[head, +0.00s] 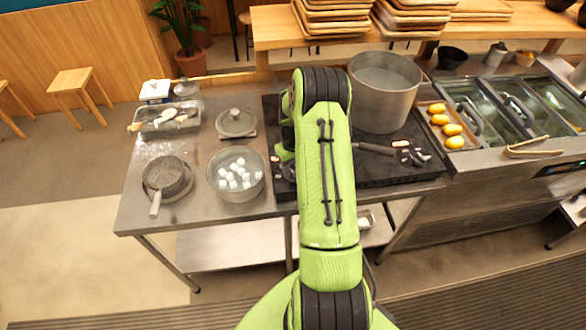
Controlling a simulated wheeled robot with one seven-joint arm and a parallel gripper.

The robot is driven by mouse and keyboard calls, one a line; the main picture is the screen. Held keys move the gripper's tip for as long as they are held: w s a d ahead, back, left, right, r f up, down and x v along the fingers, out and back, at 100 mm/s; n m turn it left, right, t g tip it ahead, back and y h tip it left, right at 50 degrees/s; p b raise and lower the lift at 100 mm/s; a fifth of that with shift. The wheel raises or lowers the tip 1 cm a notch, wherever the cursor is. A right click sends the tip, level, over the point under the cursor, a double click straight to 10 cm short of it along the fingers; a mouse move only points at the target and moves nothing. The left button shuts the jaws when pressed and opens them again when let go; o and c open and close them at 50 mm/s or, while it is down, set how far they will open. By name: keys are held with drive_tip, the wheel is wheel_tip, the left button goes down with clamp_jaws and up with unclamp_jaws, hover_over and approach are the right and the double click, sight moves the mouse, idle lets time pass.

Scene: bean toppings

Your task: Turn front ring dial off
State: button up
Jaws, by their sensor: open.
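The black cooktop (372,171) lies on the steel counter, largely covered by my green arm. A small orange light (400,143) glows on its right part, beside small dark and grey pieces (418,156) that may be dials; their settings are too small to read. Another orange light (275,159) shows at its left edge. My gripper (284,163) is over the left part of the cooktop, close to that light. It is open, with its fingers mostly hidden by my arm. I cannot tell whether it touches a dial.
A large pot (384,100) stands at the back of the cooktop. A yellow-food tray (460,127) and tongs (532,148) are at right.

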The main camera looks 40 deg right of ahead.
drive_tip(key=shift+f, duration=0.75)
clamp_jaws()
drive_tip(key=shift+n+b, duration=0.3)
drive_tip(key=n+b, duration=0.2)
drive_tip(key=n, duration=0.1)
drive_tip(key=shift+w+n, duration=0.1)
drive_tip(key=shift+n, duration=0.3)
drive_tip(key=shift+n+b, duration=1.15)
drive_tip(key=shift+n, duration=1.05)
drive_tip(key=shift+r, duration=0.1)
unclamp_jaws()
